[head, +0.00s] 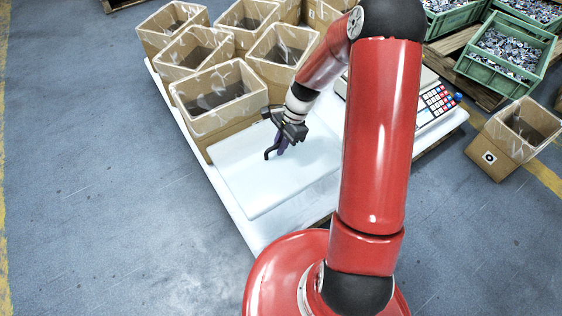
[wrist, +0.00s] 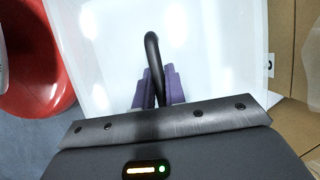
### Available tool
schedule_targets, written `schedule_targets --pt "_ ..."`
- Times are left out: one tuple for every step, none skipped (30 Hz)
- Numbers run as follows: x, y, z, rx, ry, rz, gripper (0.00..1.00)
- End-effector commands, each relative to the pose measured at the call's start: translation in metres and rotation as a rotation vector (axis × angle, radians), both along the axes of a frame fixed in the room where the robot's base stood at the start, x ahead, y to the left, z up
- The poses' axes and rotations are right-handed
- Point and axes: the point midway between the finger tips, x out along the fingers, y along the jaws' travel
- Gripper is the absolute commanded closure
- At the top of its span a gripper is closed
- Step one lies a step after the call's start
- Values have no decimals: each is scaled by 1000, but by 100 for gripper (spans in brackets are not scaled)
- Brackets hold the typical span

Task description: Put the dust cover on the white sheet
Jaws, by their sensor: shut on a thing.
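The white sheet (head: 250,193) lies flat on the table, in front of the cardboard boxes; it also fills most of the wrist view (wrist: 205,50). My gripper (head: 282,146) is over the sheet with its fingers pointing down. In the wrist view its purple fingers (wrist: 156,88) are shut on a black, curved, rod-like piece, which I take to be the dust cover (wrist: 151,45). The bent end of the dust cover (head: 269,154) sticks out to the left of the fingers. Its gripped part is hidden. I cannot tell whether it touches the sheet.
Several open cardboard boxes (head: 190,118) stand behind and left of the sheet. A keypad device (head: 437,101) is on the table's right. A single box (head: 490,160) stands on the floor at right, below green crates (head: 480,72) of parts. Floor at left is clear.

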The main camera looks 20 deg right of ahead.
Motion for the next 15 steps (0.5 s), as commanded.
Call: schedule_targets --pt "-1 0 -17 2 4 -1 100" --pt "-1 0 -25 3 5 -1 100" --pt "-1 0 -36 3 5 -1 100" --pt "0 0 -44 2 3 -1 100" --pt "0 0 -51 2 3 0 100" --pt "0 0 -61 2 2 -1 100" --pt "0 0 -67 2 2 -1 100" --pt "0 0 -73 2 2 -1 100" --pt "0 0 -79 2 1 0 100" --pt "0 0 -84 1 0 1 100" --pt "0 0 -87 1 0 1 100" --pt "0 0 -90 1 0 2 100" --pt "0 0 -92 0 -1 2 100" --pt "0 0 -94 0 -1 2 100" --pt "1 0 -95 1 -2 1 100"
